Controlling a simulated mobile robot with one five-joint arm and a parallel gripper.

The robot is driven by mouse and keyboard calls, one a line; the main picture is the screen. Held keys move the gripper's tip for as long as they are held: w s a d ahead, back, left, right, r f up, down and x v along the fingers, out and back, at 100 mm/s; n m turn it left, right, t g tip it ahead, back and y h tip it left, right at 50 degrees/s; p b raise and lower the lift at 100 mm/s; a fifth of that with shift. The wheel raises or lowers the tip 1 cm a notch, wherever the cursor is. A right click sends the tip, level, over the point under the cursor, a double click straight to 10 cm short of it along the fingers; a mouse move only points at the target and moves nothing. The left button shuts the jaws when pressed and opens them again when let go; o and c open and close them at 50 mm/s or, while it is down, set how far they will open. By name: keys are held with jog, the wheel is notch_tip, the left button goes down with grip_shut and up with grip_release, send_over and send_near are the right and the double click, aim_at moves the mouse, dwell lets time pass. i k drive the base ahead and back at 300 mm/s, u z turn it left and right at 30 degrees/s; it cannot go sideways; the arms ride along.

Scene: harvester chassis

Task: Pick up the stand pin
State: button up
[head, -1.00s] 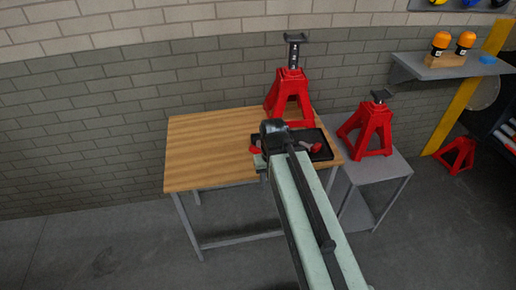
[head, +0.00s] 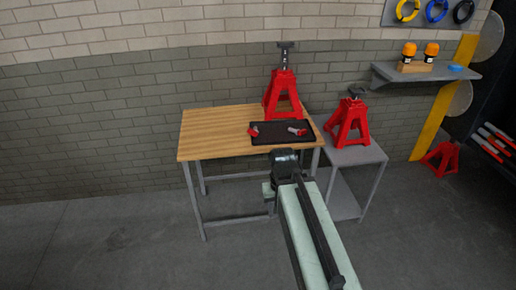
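A black tray (head: 282,140) lies on the front right part of the wooden table (head: 215,131). Two small pin-like pieces lie in the tray: a mostly red one (head: 253,131) at the left and a grey one with red (head: 298,131) at the right. I cannot tell which is the stand pin. My arm reaches up from the bottom, and its dark joint shows just in front of the table's front edge, below the tray. The fingers of my gripper do not show; they seem hidden behind the joint.
A tall red jack stand (head: 283,95) stands behind the tray. A second one (head: 350,122) stands on a lower grey side table (head: 365,154), and a third (head: 440,158) is on the floor. A wall shelf (head: 425,75) is at the right. The table's left half is clear.

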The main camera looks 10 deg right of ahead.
aim_at(255, 133)
jog(key=u, duration=0.95)
jog(key=i, duration=2.15)
jog(key=u, duration=0.6)
jog(key=i, duration=0.35)
jog(key=u, duration=0.05)
